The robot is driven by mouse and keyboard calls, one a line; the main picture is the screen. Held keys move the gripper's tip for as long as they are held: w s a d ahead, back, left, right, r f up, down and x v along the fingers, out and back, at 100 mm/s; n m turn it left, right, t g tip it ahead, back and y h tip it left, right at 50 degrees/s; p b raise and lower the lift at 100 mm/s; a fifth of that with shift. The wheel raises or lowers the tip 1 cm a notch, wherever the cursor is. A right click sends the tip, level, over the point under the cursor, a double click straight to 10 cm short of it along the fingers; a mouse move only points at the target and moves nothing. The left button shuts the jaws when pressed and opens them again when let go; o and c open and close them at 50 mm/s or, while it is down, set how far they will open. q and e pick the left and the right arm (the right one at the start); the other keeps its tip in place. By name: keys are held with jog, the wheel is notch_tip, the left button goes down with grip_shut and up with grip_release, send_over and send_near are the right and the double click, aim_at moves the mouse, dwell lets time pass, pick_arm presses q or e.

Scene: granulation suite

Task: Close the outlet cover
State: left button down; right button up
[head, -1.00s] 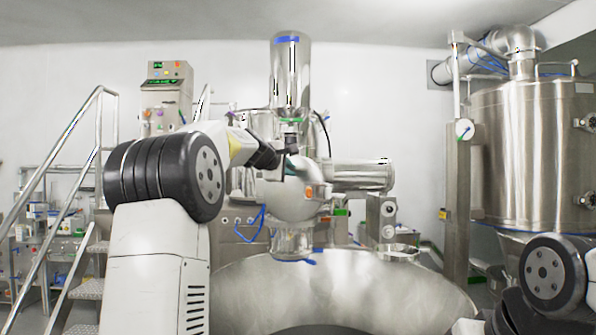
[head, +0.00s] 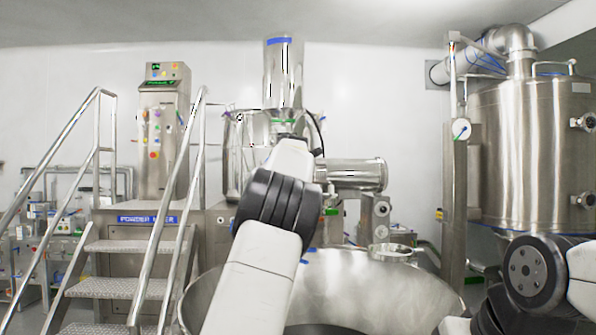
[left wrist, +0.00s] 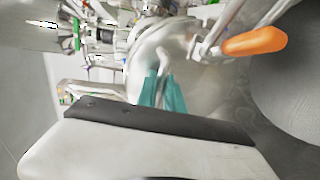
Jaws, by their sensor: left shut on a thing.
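The outlet cover (left wrist: 180,50) is a rounded, shiny steel piece in the left wrist view. My left gripper (left wrist: 163,85) shows there with two teal fingers close together at this steel, shut on part of the cover; the exact contact is hard to make out. In the head view my own left arm stands in front of the mixer's outlet and hides the cover and the left gripper. My right arm shows at the lower right of the head view, but its gripper is out of view.
An orange handle (left wrist: 255,42) sits beside the cover. A wide steel bowl (head: 380,290) stands in front, below the outlet. Metal stairs with rails (head: 120,287) and a control cabinet (head: 163,140) are at the left. A large steel tank (head: 530,150) stands at the right.

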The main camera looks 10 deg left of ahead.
dwell(0.4)
pick_arm(q)
jog(key=c, duration=1.5)
grip_release()
jog(key=shift+w, duration=0.15)
jog(key=shift+v, duration=3.95)
